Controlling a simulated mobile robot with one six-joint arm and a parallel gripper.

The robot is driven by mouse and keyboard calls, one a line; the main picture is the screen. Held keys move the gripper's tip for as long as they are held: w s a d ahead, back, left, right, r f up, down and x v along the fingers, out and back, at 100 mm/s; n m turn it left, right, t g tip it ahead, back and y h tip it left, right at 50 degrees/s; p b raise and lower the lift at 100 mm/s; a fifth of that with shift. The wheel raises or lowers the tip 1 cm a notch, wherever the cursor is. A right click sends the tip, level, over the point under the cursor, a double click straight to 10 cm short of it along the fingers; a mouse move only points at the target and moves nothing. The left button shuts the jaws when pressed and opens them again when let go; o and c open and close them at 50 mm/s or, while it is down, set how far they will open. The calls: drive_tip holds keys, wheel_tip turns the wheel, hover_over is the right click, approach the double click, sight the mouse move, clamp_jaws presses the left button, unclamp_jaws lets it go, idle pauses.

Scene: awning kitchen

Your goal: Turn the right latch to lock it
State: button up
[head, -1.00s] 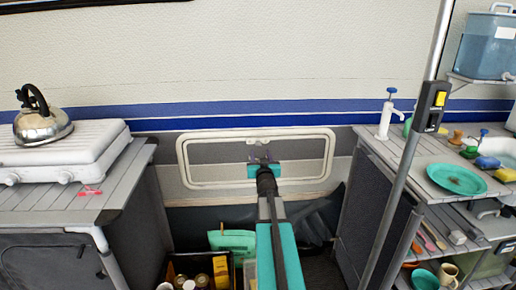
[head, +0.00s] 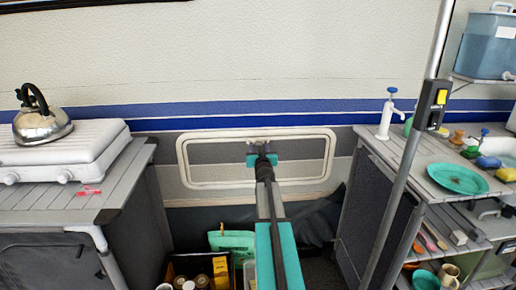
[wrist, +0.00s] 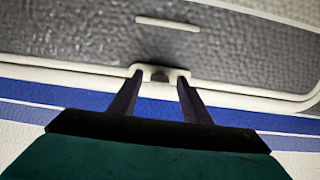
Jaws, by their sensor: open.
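The cream-framed hatch (head: 190,160) is set in the wall below the blue stripe. A small pale latch (wrist: 160,73) sits on its frame edge in the wrist view, with a dark patch in its middle. In the head view the latch area at the frame's top is mostly hidden by my gripper (head: 262,149). My gripper is open in the wrist view (wrist: 158,78), one dark fingertip near each side of the latch. I cannot tell whether the fingertips touch it. No second latch shows clearly.
A counter with a white stove (head: 65,150) and kettle (head: 42,122) stands left. A grey pole (head: 407,160) and a shelf unit with a teal plate (head: 457,179) stand right. A crate (head: 176,266) with bottles and boxes lies below the hatch.

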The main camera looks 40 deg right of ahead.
drive_tip(key=shift+w+d, duration=0.2)
drive_tip(key=shift+w, duration=0.05)
